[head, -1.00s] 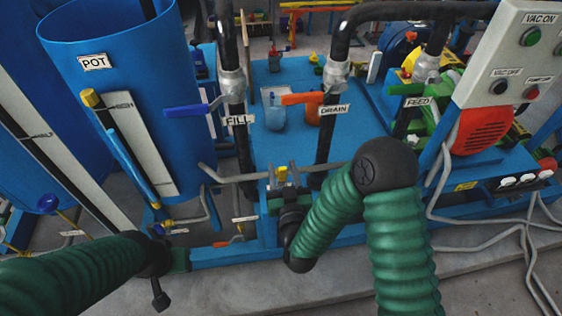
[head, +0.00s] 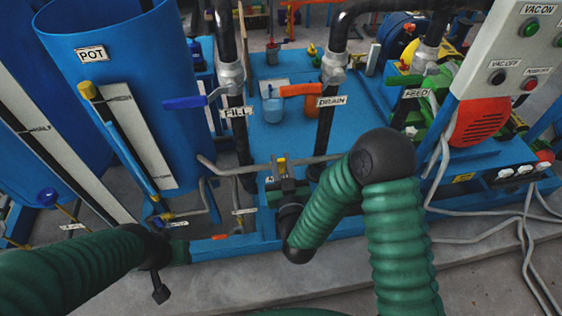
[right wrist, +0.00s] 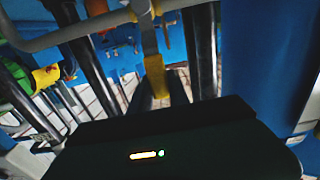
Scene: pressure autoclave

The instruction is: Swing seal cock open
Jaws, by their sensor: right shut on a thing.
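The seal cock appears to be the small valve with a yellow-tipped lever (head: 282,162) on the grey pipe at the lower middle of the head view. Its label is mostly hidden by my right gripper. My right gripper (head: 285,182) is at this lever, shut on it. In the right wrist view the yellow lever end (right wrist: 155,78) sits between the dark fingers (right wrist: 160,92), and its grey shank rises above them. My left gripper (head: 180,251) is low at the left, in front of the blue frame, away from the lever. Its fingers are not clear.
The blue POT vessel (head: 110,95) stands at the left. Black pipes carry the blue FILL handle (head: 185,102) and orange DRAIN handle (head: 298,90) above my right gripper. A grey pipe (head: 230,170) runs beside the lever. A control box (head: 510,60) is at the right.

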